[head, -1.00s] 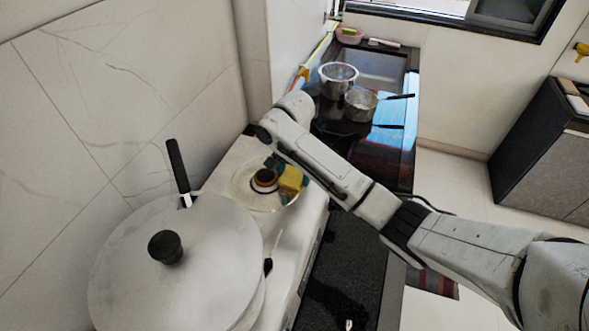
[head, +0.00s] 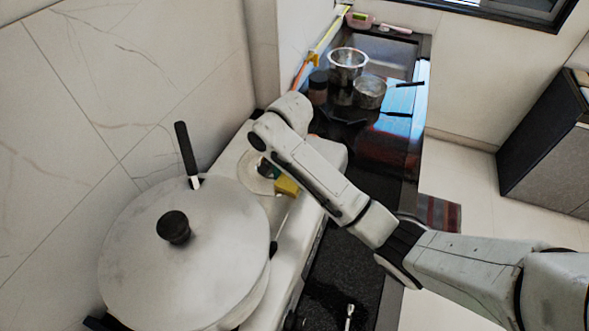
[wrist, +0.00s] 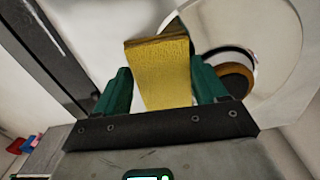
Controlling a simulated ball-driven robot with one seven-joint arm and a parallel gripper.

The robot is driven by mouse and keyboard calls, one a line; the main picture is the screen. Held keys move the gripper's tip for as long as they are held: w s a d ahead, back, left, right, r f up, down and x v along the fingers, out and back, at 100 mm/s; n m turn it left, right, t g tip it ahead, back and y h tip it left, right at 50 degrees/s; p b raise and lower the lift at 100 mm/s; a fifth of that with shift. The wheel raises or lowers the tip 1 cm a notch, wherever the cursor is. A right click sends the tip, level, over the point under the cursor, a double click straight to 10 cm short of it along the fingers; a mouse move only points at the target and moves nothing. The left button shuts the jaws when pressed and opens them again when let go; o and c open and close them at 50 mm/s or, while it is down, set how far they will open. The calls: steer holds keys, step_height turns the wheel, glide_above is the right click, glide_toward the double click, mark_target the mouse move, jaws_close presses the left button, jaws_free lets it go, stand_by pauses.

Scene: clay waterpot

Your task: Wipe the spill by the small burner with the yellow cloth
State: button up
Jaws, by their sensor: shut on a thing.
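The yellow cloth (wrist: 160,72) is held between the green fingers of my gripper (wrist: 161,84) in the wrist view. In the head view the cloth (head: 287,187) shows just below my wrist, over the pale stove top beside the small burner. The small burner (wrist: 236,76), with a brown-orange cap in a round pale metal pan, is right of the cloth in the wrist view. I cannot make out the spill. Whether the cloth touches the stove is unclear.
A large lidded pot (head: 190,255) with a black knob and upright dark handle stands close on the near side. A tiled wall borders the stove at left. Two metal pots (head: 347,65) (head: 369,92) stand beyond my arm near the sink.

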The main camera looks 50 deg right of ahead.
steer(key=shift+s+a+f, duration=0.15)
steer(key=shift+s+a, duration=0.25)
steer(key=shift+a, duration=0.35)
steer(key=shift+d, duration=0.1)
steer(key=shift+w+d+r, duration=0.1)
steer(key=shift+w+r, duration=0.05)
steer(key=shift+r, duration=0.3)
steer(key=shift+d+r, duration=0.1)
steer(key=shift+r, duration=2.6)
steer(key=shift+r, duration=1.5)
